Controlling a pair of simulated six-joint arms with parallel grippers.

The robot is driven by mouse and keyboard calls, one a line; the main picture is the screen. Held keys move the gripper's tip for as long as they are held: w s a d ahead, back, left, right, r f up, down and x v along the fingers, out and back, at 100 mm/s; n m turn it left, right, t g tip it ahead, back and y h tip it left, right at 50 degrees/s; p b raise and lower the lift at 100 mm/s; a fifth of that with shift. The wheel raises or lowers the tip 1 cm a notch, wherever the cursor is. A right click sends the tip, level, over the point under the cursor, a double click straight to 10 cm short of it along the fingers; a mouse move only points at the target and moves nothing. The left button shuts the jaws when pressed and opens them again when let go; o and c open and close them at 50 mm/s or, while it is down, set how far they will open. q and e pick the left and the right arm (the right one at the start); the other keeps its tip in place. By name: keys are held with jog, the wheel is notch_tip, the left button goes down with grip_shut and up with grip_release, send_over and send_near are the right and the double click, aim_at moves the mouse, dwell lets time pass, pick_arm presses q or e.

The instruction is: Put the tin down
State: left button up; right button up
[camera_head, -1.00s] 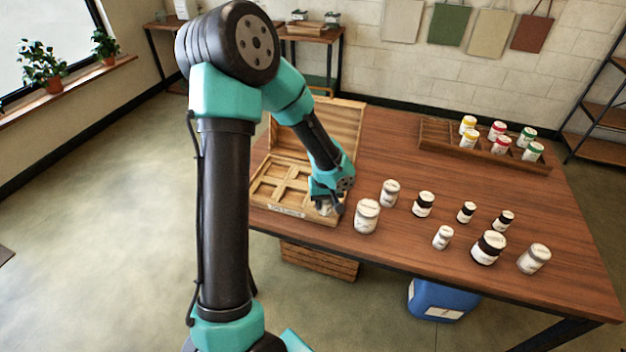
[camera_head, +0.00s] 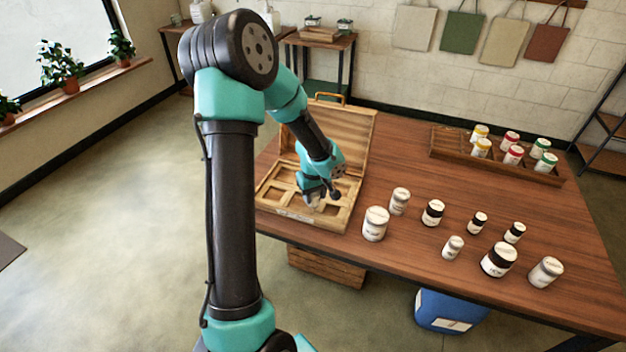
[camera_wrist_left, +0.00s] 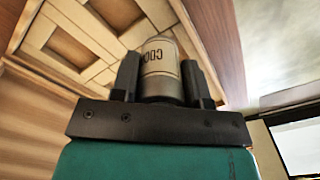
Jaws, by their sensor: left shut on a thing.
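My left gripper (camera_head: 318,196) is shut on a small pale tin, over the front right part of the open wooden case (camera_head: 291,217). The left wrist view shows the tin (camera_wrist_left: 160,62) between the two dark fingers, with dark lettering on its label. The case has several compartments in its base, and its lid (camera_head: 350,140) stands up at the back. In the head view the gripper mostly hides the tin, and I cannot tell whether the tin touches the case floor. My right gripper does not show.
Several jars, such as a large white-lidded one (camera_head: 375,224) and a black-lidded one (camera_head: 499,260), stand right of the case on the wooden table (camera_head: 400,165). A wooden rack (camera_head: 448,152) of jars with coloured lids is at the back right. The table's middle is clear.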

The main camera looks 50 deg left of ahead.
pick_arm(q)
jog(key=w+a, duration=0.3)
jog(key=w+a+f, duration=0.1)
jog(key=w+a, duration=0.2)
jog(key=a, duration=0.1)
jog(key=w+a, duration=0.3)
jog(key=shift+w+a+f, duration=0.15)
jog(key=shift+a, duration=0.2)
jog(key=shift+f, duration=0.1)
jog(key=shift+f, duration=1.65)
jog(key=shift+f, duration=0.1)
jog(key=o, duration=0.4)
jog(key=shift+f, duration=0.1)
jog(key=o, duration=0.5)
